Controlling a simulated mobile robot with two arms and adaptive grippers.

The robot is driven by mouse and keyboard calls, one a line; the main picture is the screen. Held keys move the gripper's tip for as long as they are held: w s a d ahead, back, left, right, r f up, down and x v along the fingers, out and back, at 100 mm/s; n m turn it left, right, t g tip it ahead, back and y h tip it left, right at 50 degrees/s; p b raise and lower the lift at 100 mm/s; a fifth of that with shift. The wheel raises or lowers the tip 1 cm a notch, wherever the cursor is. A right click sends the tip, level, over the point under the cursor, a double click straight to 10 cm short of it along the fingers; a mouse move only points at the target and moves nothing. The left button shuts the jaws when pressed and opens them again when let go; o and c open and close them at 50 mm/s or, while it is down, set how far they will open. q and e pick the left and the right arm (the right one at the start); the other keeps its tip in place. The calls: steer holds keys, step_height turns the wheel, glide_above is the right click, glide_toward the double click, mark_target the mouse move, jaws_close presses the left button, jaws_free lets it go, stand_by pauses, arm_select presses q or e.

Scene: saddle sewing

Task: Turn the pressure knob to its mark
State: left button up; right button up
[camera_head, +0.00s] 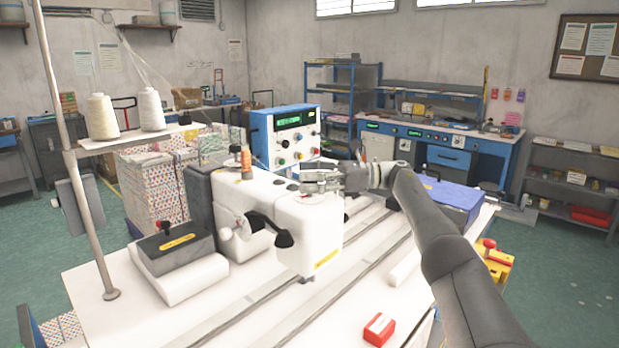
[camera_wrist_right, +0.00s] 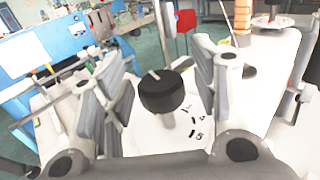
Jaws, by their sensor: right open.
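The pressure knob (camera_wrist_right: 161,90) is a black round knob with a pale pointer line on top, in the middle of the right wrist view. It stands over a white dial (camera_wrist_right: 150,135) with dark marks and numerals, of which 4 and 5 can be read. My right gripper (camera_wrist_right: 160,62) is open, one finger on each side of the knob, with visible gaps to it. In the head view my right gripper (camera_head: 318,183) is over the top of the white sewing machine (camera_head: 265,208) and hides the knob. My left gripper is not in view.
A blue control box (camera_head: 287,135) with several knobs stands behind the machine. A black box (camera_head: 172,245) sits on a white block at left. Thread cones (camera_head: 102,117) stand at upper left.

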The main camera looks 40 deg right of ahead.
step_height(320, 180, up, 10)
steer(key=shift+f, duration=0.1)
stand_by(0.5)
